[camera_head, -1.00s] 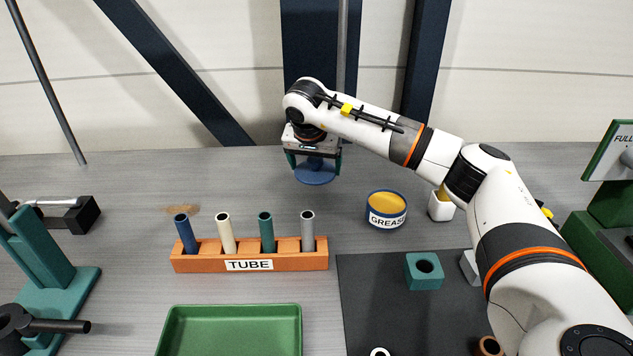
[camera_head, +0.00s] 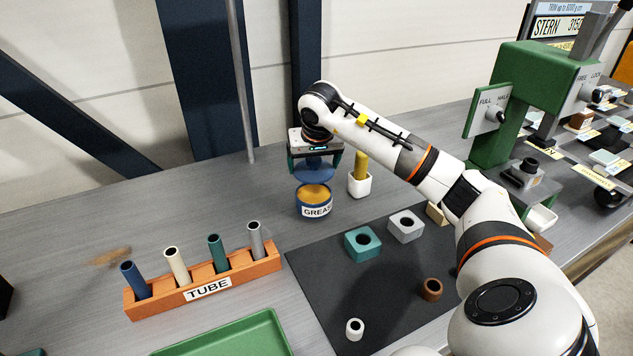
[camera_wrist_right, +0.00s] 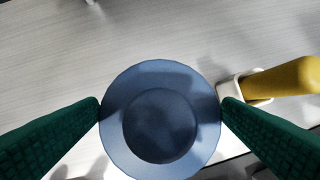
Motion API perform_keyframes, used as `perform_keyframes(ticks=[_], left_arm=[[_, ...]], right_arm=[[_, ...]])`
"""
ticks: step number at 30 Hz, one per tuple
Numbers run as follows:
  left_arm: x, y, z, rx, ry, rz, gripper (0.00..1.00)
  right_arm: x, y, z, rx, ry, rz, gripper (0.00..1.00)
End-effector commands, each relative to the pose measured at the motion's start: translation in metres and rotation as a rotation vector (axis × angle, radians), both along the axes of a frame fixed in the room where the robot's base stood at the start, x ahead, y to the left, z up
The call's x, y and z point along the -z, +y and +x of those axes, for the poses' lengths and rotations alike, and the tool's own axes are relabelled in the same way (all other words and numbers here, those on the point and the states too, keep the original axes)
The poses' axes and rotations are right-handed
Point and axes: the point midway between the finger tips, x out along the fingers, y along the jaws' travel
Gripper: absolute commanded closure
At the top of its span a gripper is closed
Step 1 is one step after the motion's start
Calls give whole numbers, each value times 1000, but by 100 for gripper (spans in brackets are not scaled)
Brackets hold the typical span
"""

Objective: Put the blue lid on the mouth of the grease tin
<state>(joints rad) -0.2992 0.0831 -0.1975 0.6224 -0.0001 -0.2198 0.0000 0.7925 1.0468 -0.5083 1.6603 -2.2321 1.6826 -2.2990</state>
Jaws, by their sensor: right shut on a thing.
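The blue lid (camera_head: 314,173) is a round disc held between the fingers of my right gripper (camera_head: 314,163). In the right wrist view the lid (camera_wrist_right: 160,118) sits between both green fingertips (camera_wrist_right: 160,106), which touch its sides. The grease tin (camera_head: 314,208) is blue with a white label and stands upright on the table. Its mouth is open and shows yellow grease. The lid is above the tin and apart from it, roughly over its mouth in the head view. The tin does not clearly show in the wrist view, where the lid covers the middle. My left gripper is not in view.
A white holder with a yellow piece (camera_head: 360,180) stands close to the right of the tin. An orange tube rack (camera_head: 205,287) is front left. A dark mat (camera_head: 310,262) with several small blocks and rings lies in front. A green machine (camera_head: 490,150) stands at the right.

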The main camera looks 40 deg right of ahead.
Motion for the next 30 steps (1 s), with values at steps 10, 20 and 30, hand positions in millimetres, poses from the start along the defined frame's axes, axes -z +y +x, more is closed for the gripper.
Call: perform_keyframes(ticks=[10, 20, 30], left_arm=[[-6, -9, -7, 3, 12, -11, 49], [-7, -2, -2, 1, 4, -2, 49], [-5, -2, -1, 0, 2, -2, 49]], right_arm=[[44, 1, -1, 1, 3, 2, 34], [60, 0, 0, 1, -2, 1, 34], [63, 0, 0, 2, 0, 1, 0]])
